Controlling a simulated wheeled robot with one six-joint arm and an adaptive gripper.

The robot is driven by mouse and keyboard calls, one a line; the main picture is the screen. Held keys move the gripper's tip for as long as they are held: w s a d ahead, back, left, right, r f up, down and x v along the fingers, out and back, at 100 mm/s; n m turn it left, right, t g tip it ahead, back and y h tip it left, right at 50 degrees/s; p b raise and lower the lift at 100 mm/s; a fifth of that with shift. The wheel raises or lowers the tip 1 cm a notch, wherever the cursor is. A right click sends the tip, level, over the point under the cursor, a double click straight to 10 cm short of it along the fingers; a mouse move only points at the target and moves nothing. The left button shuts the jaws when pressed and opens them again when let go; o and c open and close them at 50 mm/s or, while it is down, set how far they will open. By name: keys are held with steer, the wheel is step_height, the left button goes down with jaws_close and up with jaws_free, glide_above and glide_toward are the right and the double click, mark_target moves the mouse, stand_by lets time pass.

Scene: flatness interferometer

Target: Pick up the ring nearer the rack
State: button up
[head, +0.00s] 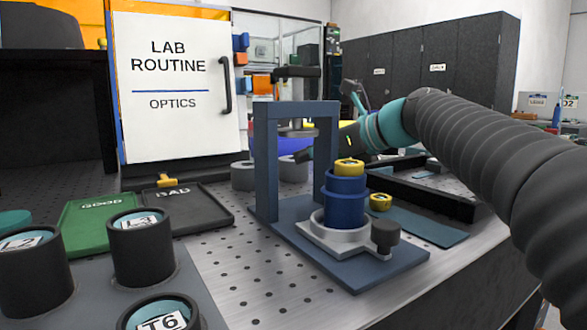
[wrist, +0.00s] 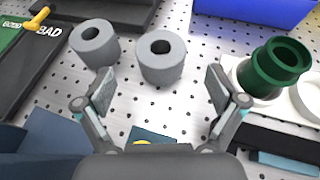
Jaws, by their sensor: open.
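Two thick grey rings stand on the perforated bench top. In the wrist view the left ring (wrist: 95,43) is farther from my gripper, and the right ring (wrist: 162,56) lies just beyond the gap between my fingers. In the head view they show behind the blue stand, the left ring (head: 243,176) and the right ring (head: 293,169) partly covered by the stand. My gripper (wrist: 161,95) is open and empty, with bare bench between its fingertips. In the head view it is largely hidden behind the stand. I cannot tell for sure which fixture is the rack.
A blue stand (head: 265,165) holds a blue cylinder (head: 345,205) topped by a yellow piece (head: 348,167). A black BAD tray (head: 190,220) and green GOOD tray (head: 85,235) lie left. A dark green cylinder (wrist: 275,68) stands right of my gripper, and a blue bin (wrist: 262,8) behind.

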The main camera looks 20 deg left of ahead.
mark_target(294, 169)
steer(key=shift+b+x, duration=0.35)
steer(key=shift+x, duration=2.7)
steer(key=c, duration=0.9)
